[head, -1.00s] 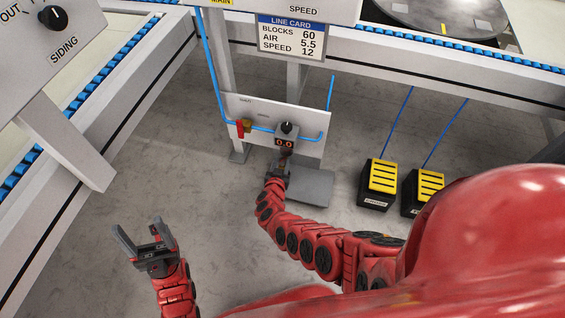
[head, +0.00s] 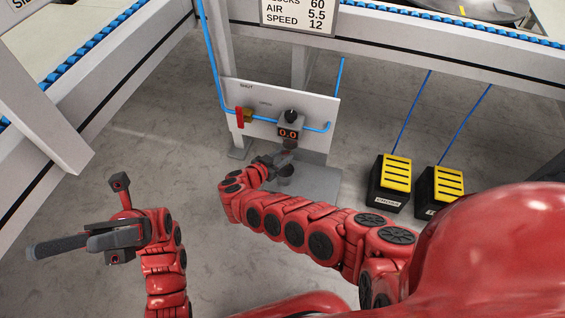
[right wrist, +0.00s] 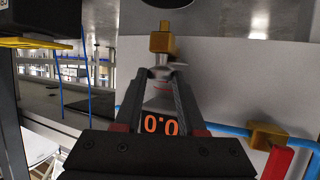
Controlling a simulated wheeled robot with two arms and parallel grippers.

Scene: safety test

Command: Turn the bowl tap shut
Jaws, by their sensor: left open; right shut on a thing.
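The bowl tap (right wrist: 162,42) is a small brass piece under the regulator bowl, in the right wrist view. The display (right wrist: 160,125) reads 0.0, upside down in this view. In the head view the regulator (head: 290,126) sits on a white panel and my right gripper (head: 284,158) is just below it; the tap is largely hidden there. My left gripper (head: 75,242) is open and empty, at the lower left.
A red lever (head: 240,117) on a brass valve sits on the blue air line left of the regulator. Two yellow-topped pedals (head: 396,172) stand on the floor to the right. A grey plate (head: 312,180) lies below the panel. Conveyor frames border the left and back.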

